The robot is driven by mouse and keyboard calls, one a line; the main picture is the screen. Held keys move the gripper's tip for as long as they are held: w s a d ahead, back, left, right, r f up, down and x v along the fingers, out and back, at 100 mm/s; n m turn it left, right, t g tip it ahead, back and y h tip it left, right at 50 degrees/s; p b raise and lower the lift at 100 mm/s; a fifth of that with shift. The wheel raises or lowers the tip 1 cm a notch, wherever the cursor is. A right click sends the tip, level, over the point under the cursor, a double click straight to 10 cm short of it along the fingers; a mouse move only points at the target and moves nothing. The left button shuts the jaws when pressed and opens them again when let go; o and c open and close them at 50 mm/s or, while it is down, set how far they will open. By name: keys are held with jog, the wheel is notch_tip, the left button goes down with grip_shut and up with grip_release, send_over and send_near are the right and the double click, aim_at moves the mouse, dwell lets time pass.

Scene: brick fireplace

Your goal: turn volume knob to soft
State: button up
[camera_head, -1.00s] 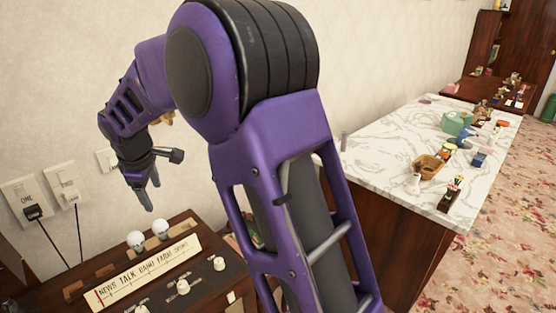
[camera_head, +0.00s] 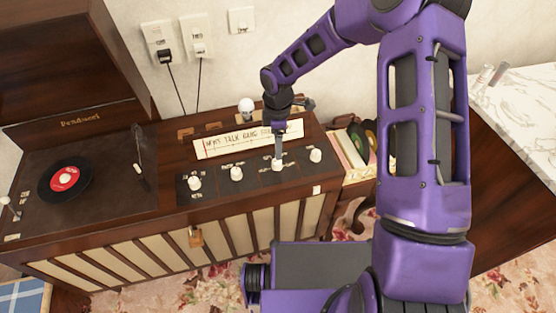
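A row of several white knobs sits on dark plates along the front of the wooden radio console (camera_head: 120,232). The knobs are the leftmost one (camera_head: 194,184), the second (camera_head: 236,174), the third (camera_head: 277,166) and the rightmost (camera_head: 316,156). Their labels are too small to read, so I cannot tell which is volume. My gripper (camera_head: 279,156) points down at the third knob, its fingertips at or just above it. The fingers overlap in this view; whether they grip the knob is unclear. The gripper partly covers the station strip (camera_head: 235,144).
A white ball-topped lever (camera_head: 246,105) stands behind the strip. A turntable with a black record (camera_head: 65,179) is at the left. Records in a crate (camera_head: 352,146) stand right of the console. A marble counter (camera_head: 530,105) is at far right.

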aim_at(277, 164)
notch_tip(277, 164, down, 8)
jog(key=shift+b, duration=0.35)
jog(key=shift+c, duration=0.2)
grip_shut()
